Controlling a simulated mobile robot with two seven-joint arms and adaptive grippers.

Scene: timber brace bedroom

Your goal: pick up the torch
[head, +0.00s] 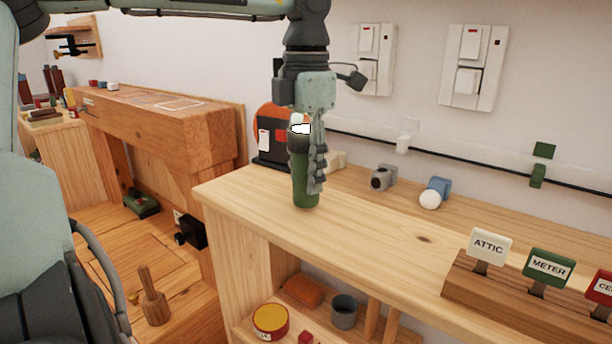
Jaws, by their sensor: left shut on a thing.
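The torch appears to be the dark green upright cylinder (304,190) in the head view, above the left part of the light wooden bench top (345,215). My left gripper (308,165) comes down from above and is shut on it. The fingers hide much of its upper part and right side. I cannot tell whether its lower end touches the bench top or is slightly above it. My right gripper is not in view.
An orange and black device (268,140) stands just behind the held cylinder. A grey fitting (382,178) and a white ball (430,200) lie farther right. A wooden block (500,285) with labelled tags stands at front right. The bench's middle front is clear.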

